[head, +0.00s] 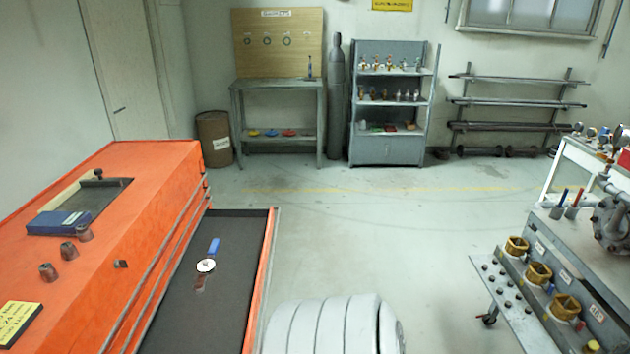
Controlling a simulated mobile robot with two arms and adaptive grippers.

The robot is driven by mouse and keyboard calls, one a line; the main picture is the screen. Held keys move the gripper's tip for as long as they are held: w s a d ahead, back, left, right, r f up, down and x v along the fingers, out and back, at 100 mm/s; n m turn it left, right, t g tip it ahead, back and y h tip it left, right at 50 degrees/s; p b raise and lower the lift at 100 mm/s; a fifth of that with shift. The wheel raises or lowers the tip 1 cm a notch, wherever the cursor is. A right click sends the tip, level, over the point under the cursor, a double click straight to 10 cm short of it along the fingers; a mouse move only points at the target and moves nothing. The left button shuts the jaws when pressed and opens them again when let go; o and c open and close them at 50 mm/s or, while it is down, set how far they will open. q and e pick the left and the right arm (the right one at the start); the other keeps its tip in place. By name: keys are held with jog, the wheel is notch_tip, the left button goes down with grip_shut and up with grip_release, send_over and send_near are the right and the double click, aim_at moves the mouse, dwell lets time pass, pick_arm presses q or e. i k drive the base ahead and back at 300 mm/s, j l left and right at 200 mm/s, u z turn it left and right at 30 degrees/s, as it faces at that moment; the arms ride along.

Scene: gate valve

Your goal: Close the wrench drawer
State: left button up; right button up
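The drawer (240,295) is pulled out from the right side of the orange cabinet (135,215), at the lower left of the head view. It has a dark floor and an orange front edge. Inside lies a tool with a blue handle (214,246) and a round white piece (206,265); I cannot tell its exact shape. The drawer's near end is cut off by the bottom of the picture. Neither of my grippers is in view.
A grey wheeled cart (500,300) with brass fittings stands at the right. A workbench (278,85), a gas cylinder (337,100) and shelves (390,150) line the back wall. A blue box (58,223) lies on the cabinet top.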

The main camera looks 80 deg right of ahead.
aim_at(222, 319)
jog(key=j+z, duration=0.1)
jog(key=z, duration=1.9)
jog(key=l, duration=0.1)
